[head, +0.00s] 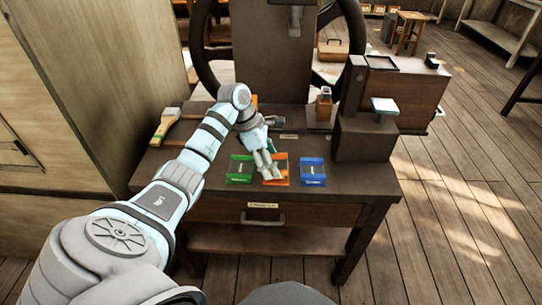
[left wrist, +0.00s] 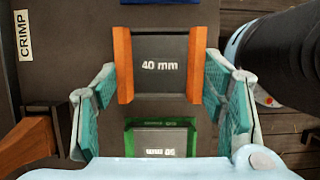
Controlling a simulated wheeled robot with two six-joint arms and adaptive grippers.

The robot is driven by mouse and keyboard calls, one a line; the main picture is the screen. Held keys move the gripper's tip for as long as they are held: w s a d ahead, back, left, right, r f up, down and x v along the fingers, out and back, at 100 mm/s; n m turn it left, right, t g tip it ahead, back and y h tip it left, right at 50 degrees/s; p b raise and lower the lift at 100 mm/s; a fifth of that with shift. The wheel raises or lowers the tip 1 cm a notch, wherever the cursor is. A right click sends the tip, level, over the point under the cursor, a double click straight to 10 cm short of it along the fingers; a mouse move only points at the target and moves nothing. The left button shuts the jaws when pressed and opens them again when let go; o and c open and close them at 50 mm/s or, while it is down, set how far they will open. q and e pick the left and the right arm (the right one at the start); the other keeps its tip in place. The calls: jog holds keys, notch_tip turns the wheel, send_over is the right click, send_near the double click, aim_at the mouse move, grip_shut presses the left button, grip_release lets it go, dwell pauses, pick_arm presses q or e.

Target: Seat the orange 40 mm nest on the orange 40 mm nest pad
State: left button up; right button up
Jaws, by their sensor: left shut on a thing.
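The orange nest (head: 281,161) is a small dark block with orange side walls, near the table's front edge, between a green and a blue piece. In the left wrist view the nest (left wrist: 160,82) reads "40 mm". My left gripper (head: 268,168) reaches down over it and is shut on it, the teal fingers (left wrist: 161,80) against its two orange walls. An orange pad is not seen apart from the nest; I cannot tell whether the nest rests on it or hangs just above. My right gripper is not in view.
The green piece (head: 240,169) is close on the left, the blue piece (head: 313,171) on the right. The press column (head: 272,50) and handwheel (head: 203,55) rise behind. A dark block (head: 364,138) stands at right. A brush (head: 165,126) lies at left.

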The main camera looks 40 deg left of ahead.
pick_arm(q)
jog(key=shift+f+b, duration=0.35)
jog(key=shift+f, duration=0.2)
jog(key=o, duration=2)
jog(key=shift+r, duration=0.1)
jog(key=shift+c, duration=0.2)
jog(key=v, duration=1.2)
